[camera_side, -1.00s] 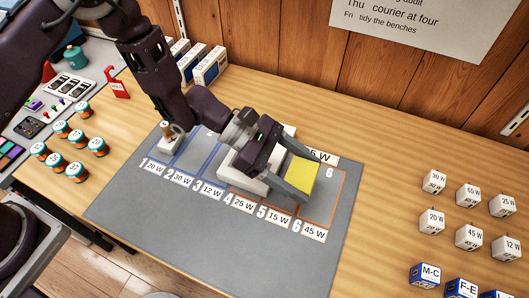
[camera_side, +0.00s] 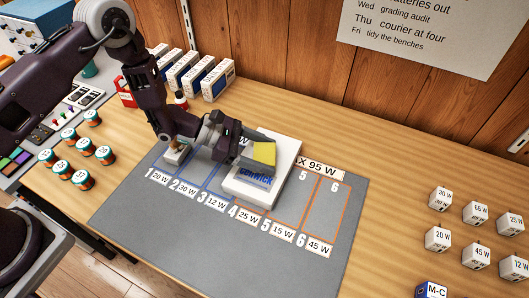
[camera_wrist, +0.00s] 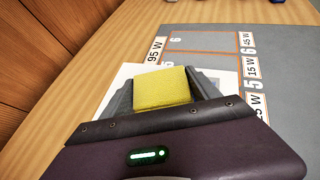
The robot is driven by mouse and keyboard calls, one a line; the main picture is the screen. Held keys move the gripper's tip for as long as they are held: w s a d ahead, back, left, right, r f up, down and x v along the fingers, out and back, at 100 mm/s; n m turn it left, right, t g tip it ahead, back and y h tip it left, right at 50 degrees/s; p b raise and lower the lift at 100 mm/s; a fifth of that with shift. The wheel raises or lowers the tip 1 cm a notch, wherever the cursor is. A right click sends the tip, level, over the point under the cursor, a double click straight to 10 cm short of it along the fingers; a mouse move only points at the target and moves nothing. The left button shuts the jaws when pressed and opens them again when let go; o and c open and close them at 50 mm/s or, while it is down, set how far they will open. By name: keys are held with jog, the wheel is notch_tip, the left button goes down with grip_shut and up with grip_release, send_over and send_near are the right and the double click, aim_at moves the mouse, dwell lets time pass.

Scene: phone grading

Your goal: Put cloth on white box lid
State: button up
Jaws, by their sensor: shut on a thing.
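A yellow cloth (camera_side: 264,153) is held between the fingers of my gripper (camera_side: 258,150). The white box lid (camera_side: 285,166), with dark blue lettering, lies on the grey mat around slots 3 and 4. The cloth is over the lid; I cannot tell whether it touches it. In the wrist view the cloth (camera_wrist: 161,87) sits between the gripper's fingers (camera_wrist: 163,95), and part of the white lid (camera_wrist: 122,80) shows behind them. The gripper hides part of the lid.
The grey mat (camera_side: 290,262) has numbered slots with watt labels; slots 5 and 6 look clear. A small stamp-like object (camera_side: 175,155) stands near slot 1. Several boxes (camera_side: 215,82) stand at the back. Small jars (camera_side: 82,180) are at left, labelled cubes (camera_side: 438,240) at right.

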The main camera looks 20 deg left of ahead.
jog(key=shift+f, duration=0.1)
jog(key=o, duration=1.3)
